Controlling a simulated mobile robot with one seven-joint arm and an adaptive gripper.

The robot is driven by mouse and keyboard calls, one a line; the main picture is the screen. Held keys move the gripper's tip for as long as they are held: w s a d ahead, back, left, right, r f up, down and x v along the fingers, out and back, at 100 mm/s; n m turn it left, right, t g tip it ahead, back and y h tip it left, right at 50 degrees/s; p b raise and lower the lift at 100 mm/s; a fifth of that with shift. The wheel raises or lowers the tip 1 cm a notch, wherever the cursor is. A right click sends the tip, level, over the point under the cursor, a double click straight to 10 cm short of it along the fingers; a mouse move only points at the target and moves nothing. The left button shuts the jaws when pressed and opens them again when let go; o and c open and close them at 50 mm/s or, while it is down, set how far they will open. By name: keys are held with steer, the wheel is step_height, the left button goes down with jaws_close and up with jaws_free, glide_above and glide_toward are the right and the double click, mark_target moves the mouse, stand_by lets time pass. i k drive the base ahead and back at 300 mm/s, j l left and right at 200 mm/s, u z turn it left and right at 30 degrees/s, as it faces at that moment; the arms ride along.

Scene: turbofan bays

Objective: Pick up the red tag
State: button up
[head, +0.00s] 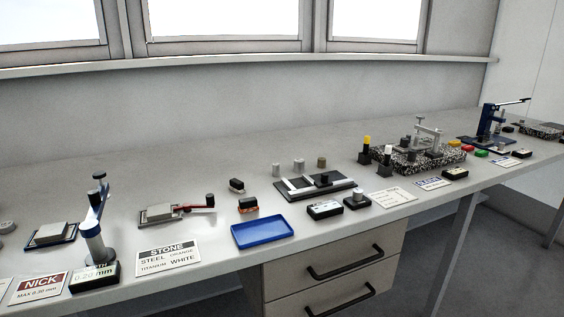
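A small red piece (467,149), which looks like the red tag, lies on the bench right of the speckled dark block (415,160). It is too small to make out its shape clearly. A green piece (482,153) lies just in front and to its right, and a yellow piece (455,158) lies to its left. My gripper is not in view.
The long grey bench (130,185) carries a blue tray (263,231), several small fixtures and label cards. A blue lever press (488,125) stands behind and right of the coloured pieces. Drawers (335,262) sit below the bench. Bare bench lies along the wall.

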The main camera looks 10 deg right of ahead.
mark_target(467, 148)
steer(key=i+l+u, duration=0.35)
steer(key=l, duration=2.7)
steer(key=k+l+u, duration=0.1)
steer(key=l+u, duration=0.3)
steer(key=l, duration=2.65)
steer(key=i+l, duration=0.1)
steer(key=l, duration=0.35)
steer(key=i+l+u, duration=0.1)
steer(key=l, duration=0.4)
steer(key=i+l, duration=0.15)
steer(key=l, duration=0.3)
